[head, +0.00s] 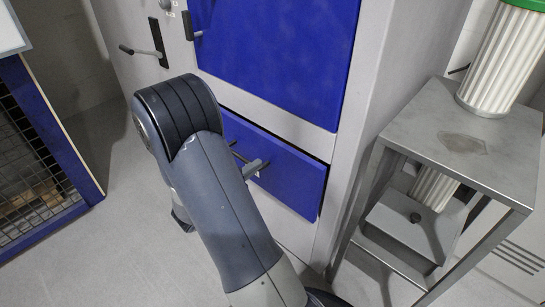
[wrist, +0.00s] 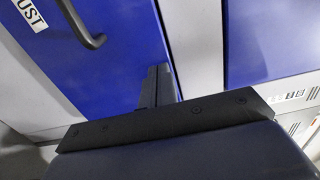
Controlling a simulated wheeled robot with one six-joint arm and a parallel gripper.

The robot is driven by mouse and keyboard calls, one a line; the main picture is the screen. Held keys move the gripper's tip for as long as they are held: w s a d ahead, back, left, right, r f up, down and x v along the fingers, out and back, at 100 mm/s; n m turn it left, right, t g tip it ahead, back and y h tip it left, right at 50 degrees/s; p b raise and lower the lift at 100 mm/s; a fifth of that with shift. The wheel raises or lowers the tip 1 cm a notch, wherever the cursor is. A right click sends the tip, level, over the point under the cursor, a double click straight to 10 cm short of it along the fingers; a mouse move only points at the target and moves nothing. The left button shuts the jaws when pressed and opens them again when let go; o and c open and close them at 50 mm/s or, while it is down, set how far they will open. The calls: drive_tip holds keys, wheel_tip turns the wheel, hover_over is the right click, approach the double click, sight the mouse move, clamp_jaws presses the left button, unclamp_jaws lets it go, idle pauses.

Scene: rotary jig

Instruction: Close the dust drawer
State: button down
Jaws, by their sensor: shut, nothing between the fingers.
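The dust drawer (head: 290,182) is a blue front low in the pale cabinet. In the head view its top and right edges stand out from the cabinet, with a dark gap above, so it is partly open. In the wrist view the drawer front (wrist: 100,72) fills the left, with a "DUST" label (wrist: 27,14) and a dark bar handle (wrist: 82,25). My gripper (wrist: 156,82) is shut and empty, over the edge of the drawer front farther from the label. I cannot tell whether it touches. In the head view my arm hides part of the drawer.
A larger blue door (head: 285,50) is above the drawer. A metal stand (head: 465,140) with a pleated filter (head: 503,60) is at the right. A blue-framed mesh crate (head: 70,165) is at the left. Bare floor (head: 120,250) lies between crate and arm.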

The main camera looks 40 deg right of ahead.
sight(279, 147)
drive_tip(key=d, duration=0.2)
drive_tip(key=d+b, duration=0.1)
drive_tip(key=d, duration=0.2)
drive_tip(key=d+b, duration=0.1)
drive_tip(key=d, duration=0.1)
drive_tip(key=shift+w+d, duration=0.25)
drive_tip(key=shift+d, duration=0.1)
drive_tip(key=shift+d+r, duration=0.15)
drive_tip(key=shift+d, duration=0.1)
drive_tip(key=shift+w+d+p, duration=0.15)
drive_tip(key=shift+d+p, duration=0.8)
drive_tip(key=shift+d, duration=0.15)
drive_tip(key=shift+a, duration=0.1)
drive_tip(key=shift+a, duration=0.3)
drive_tip(key=s+a+p, duration=0.1)
drive_tip(key=a+p, duration=0.3)
drive_tip(key=a, duration=0.9)
drive_tip(key=shift+a, duration=0.3)
